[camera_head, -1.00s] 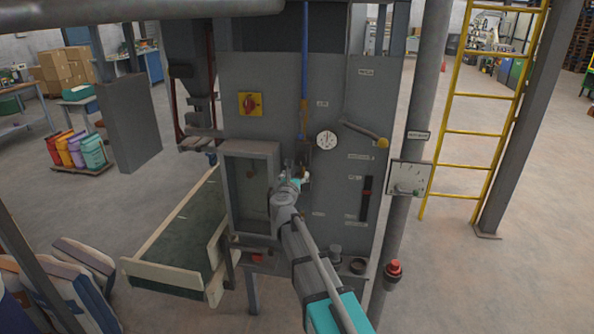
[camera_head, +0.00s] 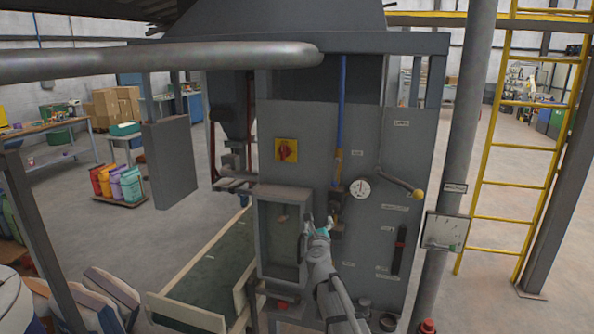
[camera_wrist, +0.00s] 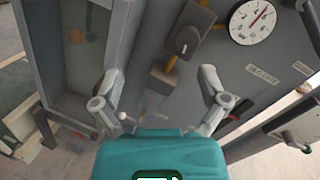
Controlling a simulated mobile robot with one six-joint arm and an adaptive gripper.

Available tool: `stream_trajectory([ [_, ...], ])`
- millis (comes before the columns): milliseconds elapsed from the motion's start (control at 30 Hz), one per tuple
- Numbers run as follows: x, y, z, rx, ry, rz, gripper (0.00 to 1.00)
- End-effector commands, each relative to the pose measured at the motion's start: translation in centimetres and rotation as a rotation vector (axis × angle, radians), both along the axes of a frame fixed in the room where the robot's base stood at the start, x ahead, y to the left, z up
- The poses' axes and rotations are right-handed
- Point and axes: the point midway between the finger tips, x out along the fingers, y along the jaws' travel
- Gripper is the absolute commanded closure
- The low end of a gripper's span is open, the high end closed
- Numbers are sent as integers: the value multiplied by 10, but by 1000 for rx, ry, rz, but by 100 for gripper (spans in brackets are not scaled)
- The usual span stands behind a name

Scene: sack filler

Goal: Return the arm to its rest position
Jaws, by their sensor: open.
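My gripper (camera_head: 318,226) is in front of the grey panel of the sack filler (camera_head: 305,120), just right of the recessed box with a window (camera_head: 283,235). In the wrist view my gripper (camera_wrist: 165,95) has its two fingers spread wide with nothing between them. Beyond the fingers is a dark valve-like fitting (camera_wrist: 187,38) on a yellow-brown pipe. My arm reaches up from the bottom of the head view.
A round gauge (camera_head: 360,188), a yellow-knobbed lever (camera_head: 402,184) and a red switch on a yellow plate (camera_head: 286,150) are on the panel. A conveyor (camera_head: 215,280) lies left. A grey post (camera_head: 455,150) and yellow ladder (camera_head: 505,150) stand right.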

Motion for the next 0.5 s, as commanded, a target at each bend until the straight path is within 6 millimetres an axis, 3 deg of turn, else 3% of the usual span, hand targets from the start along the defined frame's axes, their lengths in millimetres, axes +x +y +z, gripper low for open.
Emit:
stream_trajectory([
  [267,-33,30,-17,-527,51,291,6],
  [500,-73,44,-55,-976,113,556,6],
])
